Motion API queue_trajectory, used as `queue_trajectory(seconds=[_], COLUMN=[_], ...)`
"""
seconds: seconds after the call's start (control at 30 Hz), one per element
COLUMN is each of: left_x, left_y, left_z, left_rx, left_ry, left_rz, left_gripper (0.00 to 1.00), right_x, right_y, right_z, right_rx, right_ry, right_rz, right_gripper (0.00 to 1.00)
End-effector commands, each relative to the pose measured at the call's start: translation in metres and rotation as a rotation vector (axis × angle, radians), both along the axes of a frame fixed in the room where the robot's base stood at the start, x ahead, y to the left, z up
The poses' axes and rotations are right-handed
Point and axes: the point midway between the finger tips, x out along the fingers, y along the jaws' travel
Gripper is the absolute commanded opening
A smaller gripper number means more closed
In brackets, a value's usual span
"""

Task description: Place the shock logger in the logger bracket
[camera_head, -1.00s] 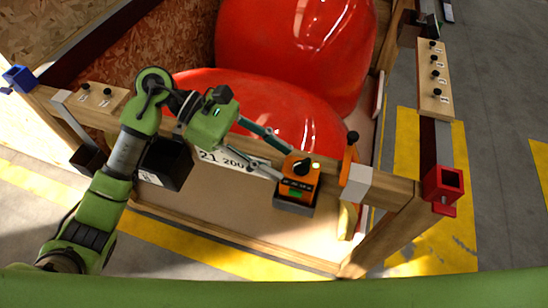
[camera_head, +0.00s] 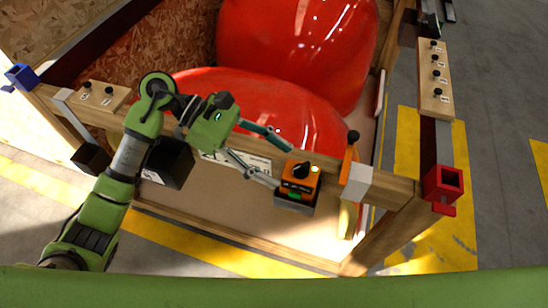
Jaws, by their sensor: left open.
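The shock logger (camera_head: 299,176) is an orange box with a black knob and a small green patch on its front. It sits upright in the dark grey logger bracket (camera_head: 294,207) on the front wooden beam; only the bracket's lower front shows beneath it. My left gripper (camera_head: 284,166) is open and reaches in from the left. Its two fingertips are apart, close to the logger's left side, one near its upper left and one near its lower left. Whether either fingertip touches the logger, I cannot tell. My right gripper is not in view.
Red glossy nosecones (camera_head: 290,60) lie in the wooden crate behind the beam. A white block (camera_head: 357,182) and orange piece are right of the logger. A red holder (camera_head: 443,184) is at the right corner, a blue one (camera_head: 20,76) at far left.

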Motion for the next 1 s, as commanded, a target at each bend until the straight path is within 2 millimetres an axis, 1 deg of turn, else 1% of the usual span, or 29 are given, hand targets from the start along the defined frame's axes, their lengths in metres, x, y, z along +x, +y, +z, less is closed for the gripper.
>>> queue_trajectory(seconds=[0.17, 0.3, 0.5, 0.7, 1.0], left_x=[0.011, 0.02, 0.029, 0.032, 0.032], left_y=[0.028, 0.054, 0.083, 0.096, 0.097], left_z=[0.012, 0.027, 0.047, 0.056, 0.058], left_rx=[0.005, 0.004, 0.003, 0.002, 0.0], left_ry=[-0.007, -0.006, -0.004, -0.001, -0.002], left_rz=[0.007, 0.006, 0.005, 0.003, 0.003], left_gripper=[0.55, 0.55, 0.55, 0.55, 0.55], right_x=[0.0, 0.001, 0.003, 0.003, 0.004], right_y=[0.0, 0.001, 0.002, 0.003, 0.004], right_z=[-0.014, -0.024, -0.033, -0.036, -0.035], right_rx=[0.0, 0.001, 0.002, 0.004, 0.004], right_ry=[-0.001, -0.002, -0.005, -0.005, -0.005], right_rz=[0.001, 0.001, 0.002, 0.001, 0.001], right_gripper=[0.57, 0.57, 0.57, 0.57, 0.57])
